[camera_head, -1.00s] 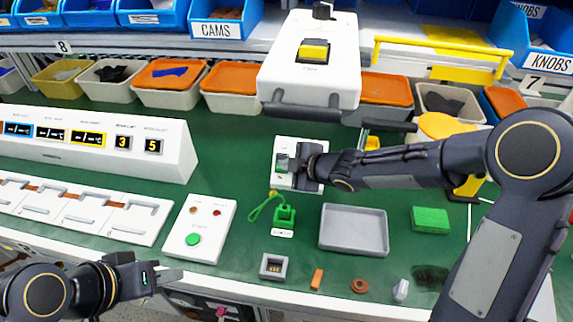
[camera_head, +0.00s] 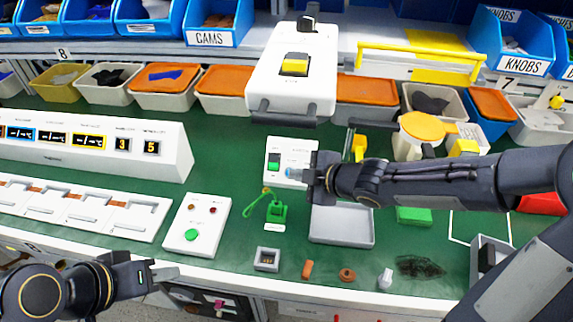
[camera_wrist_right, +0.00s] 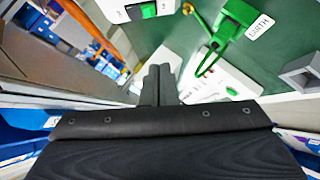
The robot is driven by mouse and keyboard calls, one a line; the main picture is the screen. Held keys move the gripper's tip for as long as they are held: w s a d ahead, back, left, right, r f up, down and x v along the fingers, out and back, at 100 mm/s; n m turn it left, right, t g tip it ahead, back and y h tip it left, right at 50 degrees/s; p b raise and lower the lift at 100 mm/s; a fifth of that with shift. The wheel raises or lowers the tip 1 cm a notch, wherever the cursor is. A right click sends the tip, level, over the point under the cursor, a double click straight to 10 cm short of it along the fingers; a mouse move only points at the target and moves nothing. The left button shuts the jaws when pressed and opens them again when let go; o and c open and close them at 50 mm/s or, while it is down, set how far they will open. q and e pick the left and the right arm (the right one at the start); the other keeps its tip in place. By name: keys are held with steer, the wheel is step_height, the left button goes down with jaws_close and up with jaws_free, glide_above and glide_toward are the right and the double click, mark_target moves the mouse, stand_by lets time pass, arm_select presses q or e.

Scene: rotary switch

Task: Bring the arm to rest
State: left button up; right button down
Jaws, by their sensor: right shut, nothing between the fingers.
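My right gripper (camera_head: 312,176) is beside the right edge of a small white switch panel (camera_head: 287,146) in the head view. Its two dark fingers are shut together and empty in the right wrist view (camera_wrist_right: 158,86). The panel carries a green and black switch (camera_head: 273,162), which also shows at the top of the wrist view (camera_wrist_right: 148,9). A pale blue spot shows by the gripper's tip; I cannot tell what it is. My left gripper (camera_head: 166,273) hangs at the lower left over the bench's front edge, away from everything; its jaw opening is unclear.
A green earth-tagged clip (camera_head: 276,211) and a white button box (camera_head: 196,225) stand left of my right arm. A grey tray (camera_head: 342,238) lies under the arm. A large white housing (camera_head: 293,88) stands behind the panel. Several small parts lie along the front edge.

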steer(key=shift+s+d+r, duration=0.15)
steer(key=shift+s+d, duration=0.15)
steer(key=shift+s, duration=0.05)
stand_by(0.3)
